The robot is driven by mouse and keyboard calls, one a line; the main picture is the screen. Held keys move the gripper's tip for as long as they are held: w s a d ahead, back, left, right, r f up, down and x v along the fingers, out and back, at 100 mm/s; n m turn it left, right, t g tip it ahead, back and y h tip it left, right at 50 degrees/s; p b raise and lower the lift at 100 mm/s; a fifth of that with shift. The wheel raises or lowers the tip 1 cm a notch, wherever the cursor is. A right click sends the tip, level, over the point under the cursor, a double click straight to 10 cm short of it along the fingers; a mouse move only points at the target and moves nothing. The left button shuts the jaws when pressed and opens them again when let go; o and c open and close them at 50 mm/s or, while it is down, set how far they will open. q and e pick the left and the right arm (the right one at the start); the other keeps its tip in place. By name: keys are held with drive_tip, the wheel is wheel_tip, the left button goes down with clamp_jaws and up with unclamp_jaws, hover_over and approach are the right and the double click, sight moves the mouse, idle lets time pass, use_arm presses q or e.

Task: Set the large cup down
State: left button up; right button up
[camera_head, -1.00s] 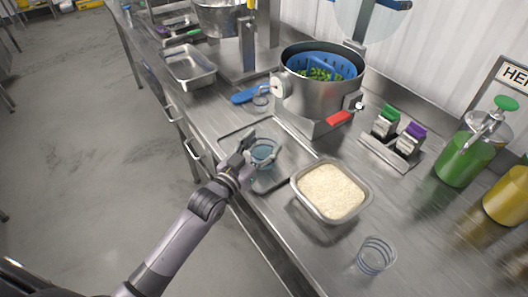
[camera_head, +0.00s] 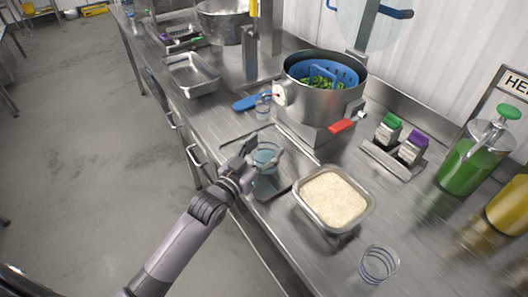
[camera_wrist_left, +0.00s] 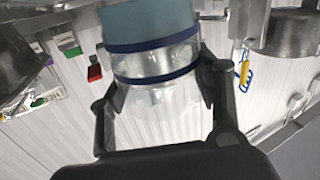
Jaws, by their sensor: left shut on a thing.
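The large cup is a clear cup with blue bands (camera_wrist_left: 155,65), seen close up in the left wrist view between the two fingers of my left gripper (camera_wrist_left: 160,85). In the head view my left gripper (camera_head: 252,160) is shut on this cup (camera_head: 265,157), over or on the flat metal tray (camera_head: 283,181). I cannot tell whether the cup touches the tray. Part of the cup is hidden by the fingers. My right gripper is not in view.
A pan of rice (camera_head: 334,196) stands right of the tray. Another clear banded cup (camera_head: 379,263) stands near the front. An empty metal pan (camera_head: 190,75) sits further back.

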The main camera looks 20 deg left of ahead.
use_arm(q)
wheel_tip(320, 180, up, 18)
drive_tip(key=shift+r, duration=0.15)
idle(0.8)
drive_tip(key=s+f+n+y, duration=0.1)
drive_tip(key=s+f+y, duration=0.1)
drive_tip(key=s+f, duration=0.6)
drive_tip(key=s+a+f+n+y, duration=0.1)
drive_tip(key=s+f+n+y, duration=0.1)
drive_tip(key=s+f, duration=0.6)
drive_tip(key=s, duration=0.4)
drive_tip(key=shift+s+a+t+y, duration=0.25)
drive_tip(key=shift+s+t+y, duration=0.05)
drive_tip(key=shift+w+f, duration=0.1)
